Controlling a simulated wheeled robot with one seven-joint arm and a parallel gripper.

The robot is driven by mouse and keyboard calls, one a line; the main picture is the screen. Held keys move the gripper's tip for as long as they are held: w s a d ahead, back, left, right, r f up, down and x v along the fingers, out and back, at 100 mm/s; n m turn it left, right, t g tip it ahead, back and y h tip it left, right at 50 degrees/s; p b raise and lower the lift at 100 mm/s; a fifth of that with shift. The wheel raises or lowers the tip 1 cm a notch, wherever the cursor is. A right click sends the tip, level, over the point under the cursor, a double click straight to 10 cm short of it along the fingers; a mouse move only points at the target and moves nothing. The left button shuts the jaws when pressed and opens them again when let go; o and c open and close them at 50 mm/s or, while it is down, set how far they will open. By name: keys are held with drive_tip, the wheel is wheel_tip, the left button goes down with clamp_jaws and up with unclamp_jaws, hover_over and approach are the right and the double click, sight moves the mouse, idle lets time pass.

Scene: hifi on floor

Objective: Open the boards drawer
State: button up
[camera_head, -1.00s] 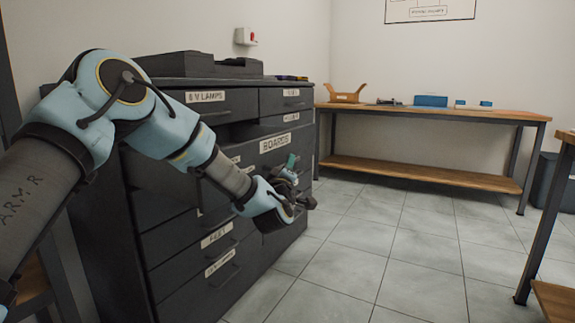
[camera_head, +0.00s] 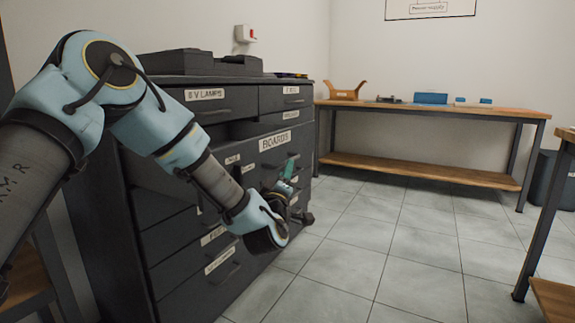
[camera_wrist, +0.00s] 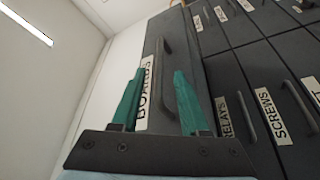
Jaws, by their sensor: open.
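The boards drawer (camera_head: 266,150) is a dark grey front with a white BOARDS label in the right column of the cabinet. In the head view its front stands forward of the drawers around it. In the wrist view the boards drawer (camera_wrist: 178,60) lies ahead, with its bar handle (camera_wrist: 165,62) between and beyond my fingertips. My gripper (camera_head: 286,172) is in front of the cabinet's right side, below the label. In the wrist view my gripper (camera_wrist: 155,82) shows two green fingers spread apart with nothing between them. Whether a finger touches the drawer I cannot tell.
The cabinet has other labelled drawers, such as RELAYS (camera_wrist: 222,115) and SCREWS (camera_wrist: 270,112). A wooden workbench (camera_head: 430,108) with an orange-brown box (camera_head: 345,91) and blue items stands at the back. The tiled floor (camera_head: 400,240) to the right is open.

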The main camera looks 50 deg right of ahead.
drive_tip(key=shift+v, duration=2.2)
